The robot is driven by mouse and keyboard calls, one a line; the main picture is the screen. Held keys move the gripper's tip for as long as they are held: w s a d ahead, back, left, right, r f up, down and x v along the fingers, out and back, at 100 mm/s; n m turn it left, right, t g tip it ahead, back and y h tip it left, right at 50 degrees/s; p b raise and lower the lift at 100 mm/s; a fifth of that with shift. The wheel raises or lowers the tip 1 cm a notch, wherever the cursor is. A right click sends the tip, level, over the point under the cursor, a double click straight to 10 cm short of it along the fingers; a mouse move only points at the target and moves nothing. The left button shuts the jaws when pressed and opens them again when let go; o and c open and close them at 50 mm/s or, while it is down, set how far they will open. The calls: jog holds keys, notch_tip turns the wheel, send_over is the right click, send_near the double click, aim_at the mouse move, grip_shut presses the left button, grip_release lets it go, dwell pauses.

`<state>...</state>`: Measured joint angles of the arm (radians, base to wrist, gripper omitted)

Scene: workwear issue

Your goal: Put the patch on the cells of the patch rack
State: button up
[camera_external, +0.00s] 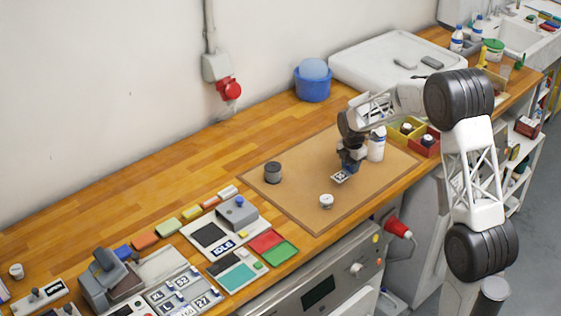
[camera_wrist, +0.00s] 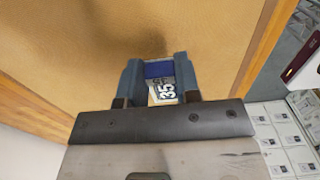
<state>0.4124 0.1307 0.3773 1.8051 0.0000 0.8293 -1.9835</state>
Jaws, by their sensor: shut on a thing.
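My gripper (camera_external: 350,162) is over the brown mat at the right part of the bench, shut on a patch (camera_external: 340,176). In the wrist view the patch (camera_wrist: 162,84) sits between the two blue-grey fingers (camera_wrist: 159,82), with a dark blue end and a white face marked 35. The patch rack (camera_external: 192,290) lies at the lower left of the external view, well away from my gripper. It is a light rack of cells, some with number or letter pieces such as 52 and 27. The frame edge cuts off its near part.
On the mat (camera_external: 300,205) stand a dark grey cup (camera_external: 273,172), a small white round item (camera_external: 326,201) and a white bottle (camera_external: 377,145). Yellow and red bins (camera_external: 425,141) are behind. Red and green pads (camera_external: 280,254) and a grey device (camera_external: 237,212) lie between mat and rack.

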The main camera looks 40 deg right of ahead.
jog(key=s+a, duration=0.1)
jog(key=s, duration=0.3)
jog(key=s+a+r, duration=0.1)
jog(key=s+a, duration=0.1)
jog(key=s, duration=0.2)
jog(key=s+a, duration=0.2)
jog(key=s, duration=0.3)
jog(key=shift+a+r, duration=0.15)
jog(key=shift+a, duration=0.1)
jog(key=shift+w, duration=0.1)
dwell(0.5)
jog(key=w+a+r+m, duration=0.3)
jog(key=w+a+m, duration=0.3)
jog(key=w+a, duration=0.2)
jog(key=w+a+r+m, duration=0.4)
jog(key=w+a+m, duration=0.2)
jog(key=w, duration=0.6)
jog(key=w+a+r+m, duration=0.3)
jog(key=w+a+m, duration=0.3)
jog(key=w+a, duration=0.4)
jog(key=shift+a+r, duration=0.15)
jog(key=shift+r, duration=0.15)
jog(key=shift+a, duration=0.1)
